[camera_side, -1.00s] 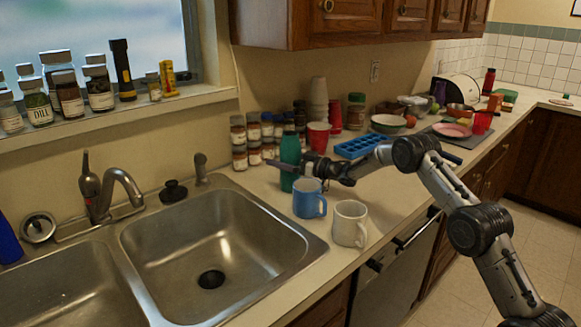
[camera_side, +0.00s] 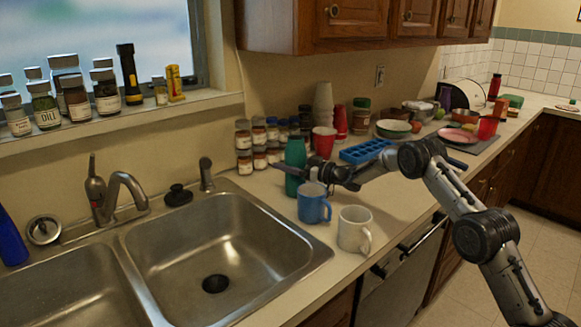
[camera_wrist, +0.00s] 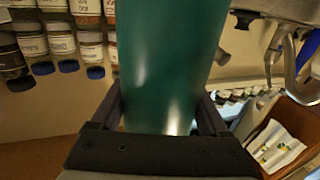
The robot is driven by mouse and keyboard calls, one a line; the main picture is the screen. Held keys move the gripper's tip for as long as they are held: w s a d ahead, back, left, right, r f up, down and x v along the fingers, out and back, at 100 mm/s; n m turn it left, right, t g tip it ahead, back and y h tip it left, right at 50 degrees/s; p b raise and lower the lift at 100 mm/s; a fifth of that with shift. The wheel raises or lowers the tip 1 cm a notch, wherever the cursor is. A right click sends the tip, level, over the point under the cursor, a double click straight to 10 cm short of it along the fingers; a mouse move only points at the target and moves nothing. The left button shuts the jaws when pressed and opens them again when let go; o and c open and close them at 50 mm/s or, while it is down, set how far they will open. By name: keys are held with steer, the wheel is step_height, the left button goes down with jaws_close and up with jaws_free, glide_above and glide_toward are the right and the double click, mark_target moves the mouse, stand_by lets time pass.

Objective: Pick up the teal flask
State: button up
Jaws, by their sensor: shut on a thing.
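The teal flask (camera_side: 294,155) stands upright on the counter behind the sink's right corner, left of and behind the blue mug (camera_side: 313,205). My gripper (camera_side: 291,171) reaches it from the right at about mid-height, its fingers around the body. In the wrist view the flask (camera_wrist: 168,60) fills the space between the two fingers (camera_wrist: 162,108), one on each side, and its ends are cut off or hidden. My gripper is shut on the flask. I cannot tell any gap between the flask's base and the counter.
A white mug (camera_side: 354,230) stands beside the blue mug near the counter's front edge. Stacked spice jars (camera_side: 258,145) stand close behind the flask. A red cup (camera_side: 324,142) and a blue ice tray (camera_side: 364,151) lie behind my arm. The sink basin (camera_side: 230,245) is empty.

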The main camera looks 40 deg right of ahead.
steer(key=shift+r, duration=0.75)
steer(key=s+r, duration=0.1)
steer(key=r, duration=0.1)
steer(key=s+r, duration=0.3)
steer(key=r, duration=0.2)
steer(key=shift+s+a+r, duration=0.1)
steer(key=shift+s+a, duration=0.15)
steer(key=shift+a, duration=0.15)
steer(key=s+a+r, duration=0.1)
steer(key=s+a, duration=0.1)
steer(key=s, duration=0.9)
steer(key=s+a+r, duration=0.2)
steer(key=s, duration=0.9)
steer(key=w+d+f+n+y, duration=0.1)
steer(key=n+y, duration=0.4)
steer(key=n, duration=0.5)
steer(key=w+d+f+n+y, duration=0.1)
steer(key=w+d+n+y, duration=0.2)
steer(key=n, duration=0.8)
steer(key=y, duration=0.2)
steer(key=shift+f+y, duration=0.35)
steer(key=shift+y, duration=0.05)
